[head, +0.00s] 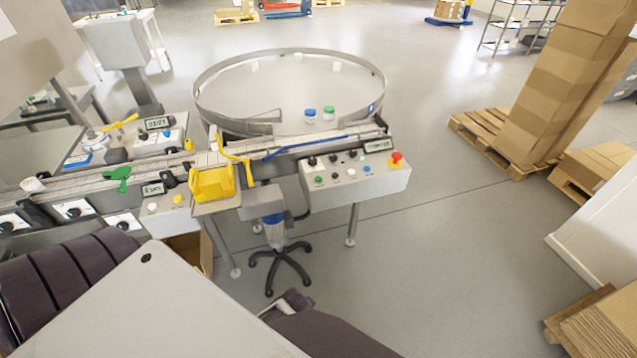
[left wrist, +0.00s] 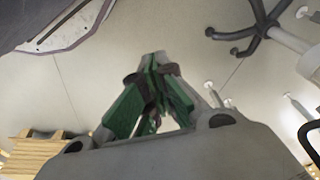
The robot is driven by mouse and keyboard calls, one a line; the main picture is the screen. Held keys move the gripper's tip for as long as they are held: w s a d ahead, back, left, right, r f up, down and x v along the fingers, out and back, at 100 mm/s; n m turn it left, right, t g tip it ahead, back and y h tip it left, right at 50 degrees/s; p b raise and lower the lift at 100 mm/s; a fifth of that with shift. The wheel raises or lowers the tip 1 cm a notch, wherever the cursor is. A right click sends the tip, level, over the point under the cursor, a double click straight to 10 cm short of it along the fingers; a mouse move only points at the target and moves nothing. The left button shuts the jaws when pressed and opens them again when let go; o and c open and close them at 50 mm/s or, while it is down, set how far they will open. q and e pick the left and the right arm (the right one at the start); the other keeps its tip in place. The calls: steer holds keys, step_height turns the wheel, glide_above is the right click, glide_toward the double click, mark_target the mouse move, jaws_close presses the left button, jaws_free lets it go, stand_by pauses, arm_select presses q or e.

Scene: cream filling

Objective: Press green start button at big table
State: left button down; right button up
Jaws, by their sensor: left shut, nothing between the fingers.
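The big round table (head: 290,55) with a raised metal rim stands in the middle of the head view. Its grey control box (head: 386,184) is at its front right. The green button (head: 318,180) sits on the box's sloped face at lower left, near black, white and blue controls. My right gripper is not in view.
A conveyor (head: 150,172) with other control boxes runs to the left. A blue-and-grey post on a black star-shaped foot (head: 275,268) stands below the table front. Stacked cartons (head: 545,90) on pallets stand at right. The floor (head: 430,260) right of the control box is clear.

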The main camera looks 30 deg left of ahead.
arm_select(q)
steer(key=w+d+r+t+h+p, duration=0.15)
steer(key=w+r, duration=0.25)
steer(key=r, duration=0.6)
steer(key=w+d+r+m+h+p, duration=0.15)
steer(key=w+r, duration=0.35)
steer(key=r, duration=0.6)
steer(key=w+d+r+n+t+p, duration=0.15)
steer(key=w+r, duration=0.25)
steer(key=r, duration=0.6)
steer(key=w+a+r+n+t, duration=0.1)
steer(key=w+a+r+n, duration=0.1)
steer(key=w+a+r, duration=0.5)
steer(key=w+a+r+n+t+h+p, duration=0.1)
steer(key=w+a+r+n, duration=0.2)
steer(key=w+a+r, duration=0.4)
steer(key=w+a, duration=0.7)
steer(key=a, duration=0.1)
steer(key=shift+w, duration=0.15)
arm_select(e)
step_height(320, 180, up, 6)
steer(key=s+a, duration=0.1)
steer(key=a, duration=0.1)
arm_select(q)
steer(key=shift+f, duration=0.2)
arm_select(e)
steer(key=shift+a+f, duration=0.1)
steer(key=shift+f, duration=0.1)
